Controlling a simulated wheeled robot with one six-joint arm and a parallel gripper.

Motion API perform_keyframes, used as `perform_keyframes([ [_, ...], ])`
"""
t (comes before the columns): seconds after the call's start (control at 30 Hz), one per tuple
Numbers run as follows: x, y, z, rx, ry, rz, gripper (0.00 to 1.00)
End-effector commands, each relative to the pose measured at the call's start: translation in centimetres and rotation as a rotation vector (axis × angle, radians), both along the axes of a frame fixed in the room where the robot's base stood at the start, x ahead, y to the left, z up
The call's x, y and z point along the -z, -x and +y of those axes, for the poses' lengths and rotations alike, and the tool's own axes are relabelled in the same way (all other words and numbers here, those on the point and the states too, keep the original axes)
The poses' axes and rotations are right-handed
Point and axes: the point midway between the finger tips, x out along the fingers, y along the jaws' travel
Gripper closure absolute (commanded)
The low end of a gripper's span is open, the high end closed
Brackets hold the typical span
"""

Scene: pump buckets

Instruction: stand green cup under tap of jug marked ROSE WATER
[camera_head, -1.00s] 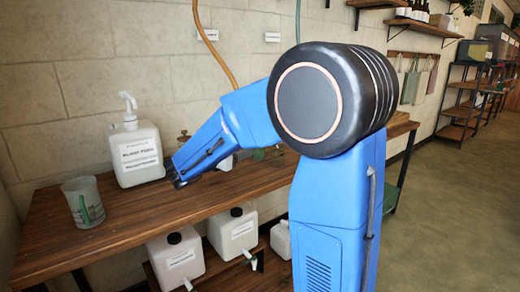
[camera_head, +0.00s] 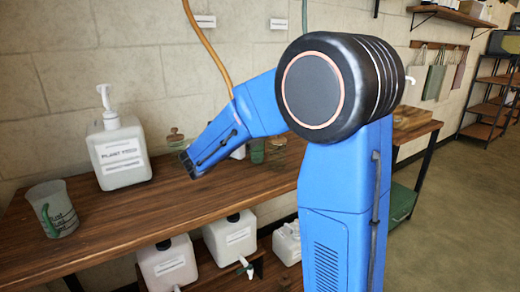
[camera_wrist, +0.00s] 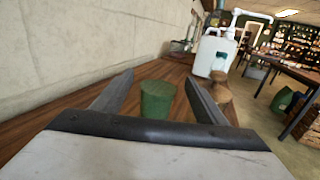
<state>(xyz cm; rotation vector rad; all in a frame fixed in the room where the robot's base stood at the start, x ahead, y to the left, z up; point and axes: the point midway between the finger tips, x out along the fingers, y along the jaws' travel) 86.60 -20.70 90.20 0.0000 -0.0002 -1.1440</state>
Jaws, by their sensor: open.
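A green cup (camera_wrist: 157,98) stands on the wooden table in the wrist view, ahead of my gripper (camera_wrist: 159,79) and framed between its open fingers. The fingers look empty, and I cannot tell how far off the cup is. In the head view my gripper (camera_head: 188,164) hangs above the table, and a green vessel (camera_head: 257,151) shows partly behind my arm, probably the same cup. White jugs with taps stand low under the tabletop: one at left (camera_head: 167,264), one in the middle (camera_head: 230,238). Their labels are too small to read, so I cannot tell which is ROSE WATER.
A white pump jug marked PLANT FOOD (camera_head: 120,155) and a clear measuring jug (camera_head: 52,210) stand at the table's left. Another white pump jug (camera_wrist: 214,54) and wooden-topped jars (camera_wrist: 220,90) lie beyond the cup. The table's front middle (camera_head: 150,218) is clear.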

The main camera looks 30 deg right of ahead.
Motion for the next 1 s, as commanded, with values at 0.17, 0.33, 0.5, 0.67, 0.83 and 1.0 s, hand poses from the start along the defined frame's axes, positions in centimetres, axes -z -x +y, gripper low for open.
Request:
perform_keyframes([
  [0.17,2.9,0.0,0.0,0.000,0.001,0.005,0.34],
  [0.33,5.9,0.0,0.0,0.001,0.000,0.005,0.34],
  [0.5,7.6,-0.2,-0.6,0.002,0.000,-0.001,0.34],
  [0.67,7.5,-0.6,-1.5,0.002,0.000,0.000,0.34],
  [0.83,7.5,-1.1,-2.4,0.001,-0.001,0.000,0.34],
  [1.0,7.5,-2.0,-4.7,0.003,-0.001,0.000,0.34],
])
